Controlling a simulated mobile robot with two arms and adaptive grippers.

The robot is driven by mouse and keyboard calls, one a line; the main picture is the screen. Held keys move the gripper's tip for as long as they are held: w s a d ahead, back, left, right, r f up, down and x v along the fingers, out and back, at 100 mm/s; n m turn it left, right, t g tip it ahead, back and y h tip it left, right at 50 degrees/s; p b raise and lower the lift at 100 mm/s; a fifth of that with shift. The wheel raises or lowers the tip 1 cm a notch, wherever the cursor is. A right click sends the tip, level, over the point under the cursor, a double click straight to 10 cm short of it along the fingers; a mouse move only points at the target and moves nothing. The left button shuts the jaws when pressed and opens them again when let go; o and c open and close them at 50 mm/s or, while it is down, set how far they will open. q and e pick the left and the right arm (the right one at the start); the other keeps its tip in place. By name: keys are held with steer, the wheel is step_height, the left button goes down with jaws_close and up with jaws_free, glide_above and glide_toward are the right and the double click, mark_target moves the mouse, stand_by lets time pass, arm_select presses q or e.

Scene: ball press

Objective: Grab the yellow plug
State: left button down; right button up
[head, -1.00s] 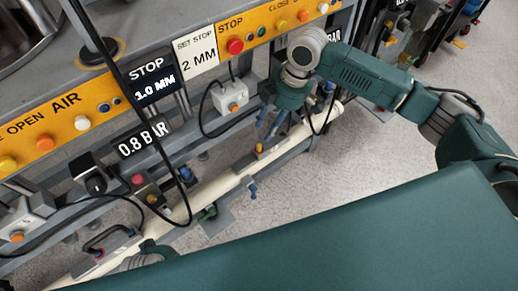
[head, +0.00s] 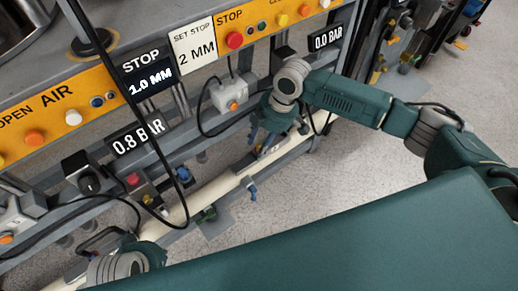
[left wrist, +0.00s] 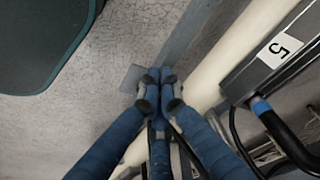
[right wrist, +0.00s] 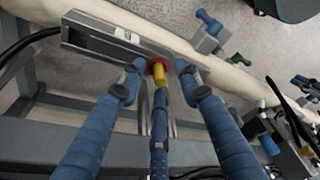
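The yellow plug (right wrist: 160,76) shows in the right wrist view, with a red ring at its far end, on a grey metal bracket (right wrist: 105,38). My right gripper (right wrist: 158,68) is open, with its blue fingers on either side of the plug. A gap shows between the side fingers and the plug; whether the third, lower finger touches it I cannot tell. In the head view my right gripper (head: 264,138) is at the lower rail and largely covers the plug. My left gripper (left wrist: 160,76) has its fingertips together, with nothing seen between them.
A cream pipe (head: 215,191) runs along the machine's lower side. A blue-handled valve (head: 251,188) sits on it, near the right gripper. A black cable (head: 180,205) hangs in front of the machine. A white box with an orange button (head: 229,95) is above left of the right gripper.

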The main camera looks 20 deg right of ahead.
jaws_close()
